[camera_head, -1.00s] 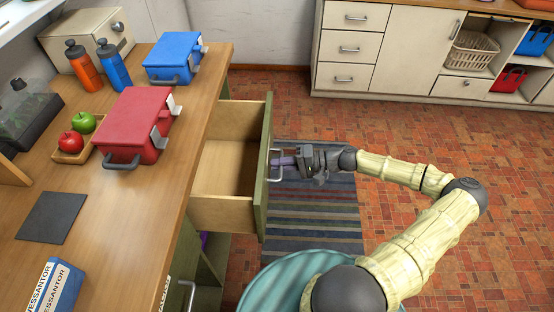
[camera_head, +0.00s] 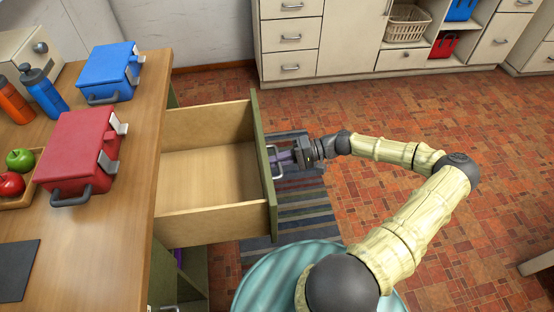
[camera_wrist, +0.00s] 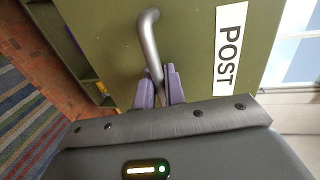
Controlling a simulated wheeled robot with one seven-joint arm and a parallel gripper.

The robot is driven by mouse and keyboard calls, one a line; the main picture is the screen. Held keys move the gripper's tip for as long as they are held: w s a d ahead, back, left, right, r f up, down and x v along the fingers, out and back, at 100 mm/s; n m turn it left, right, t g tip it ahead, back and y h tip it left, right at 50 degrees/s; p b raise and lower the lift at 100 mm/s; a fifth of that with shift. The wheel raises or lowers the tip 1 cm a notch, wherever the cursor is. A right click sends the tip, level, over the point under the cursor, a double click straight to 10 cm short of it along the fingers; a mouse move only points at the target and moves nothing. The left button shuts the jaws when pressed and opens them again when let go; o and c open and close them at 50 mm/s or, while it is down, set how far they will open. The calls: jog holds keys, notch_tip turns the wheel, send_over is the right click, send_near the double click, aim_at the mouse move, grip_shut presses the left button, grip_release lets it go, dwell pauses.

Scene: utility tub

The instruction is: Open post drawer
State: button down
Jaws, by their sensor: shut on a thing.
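The post drawer (camera_head: 210,176) has an olive-green front and pale wooden sides, and it is pulled well out of the wooden counter. Its inside looks empty. In the wrist view the green drawer front (camera_wrist: 200,55) bears a white label reading POST (camera_wrist: 230,48). A grey metal bar handle (camera_wrist: 149,40) is fixed to that front. My gripper (camera_head: 285,160) is at the outer face of the drawer front. In the wrist view its purple fingers (camera_wrist: 158,88) are shut on the handle, one on each side of the bar.
On the counter (camera_head: 95,235) are a red box (camera_head: 80,150), a blue box (camera_head: 105,70), bottles (camera_head: 42,92) and a fruit tray. A striped rug (camera_head: 305,212) lies on the brick floor beyond the drawer. White cabinets (camera_head: 340,40) stand at the back.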

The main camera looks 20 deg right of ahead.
jog(key=c, duration=1.6)
grip_release()
jog(key=v, duration=1.7)
jog(key=shift+d, duration=0.2)
jog(key=shift+w, duration=0.1)
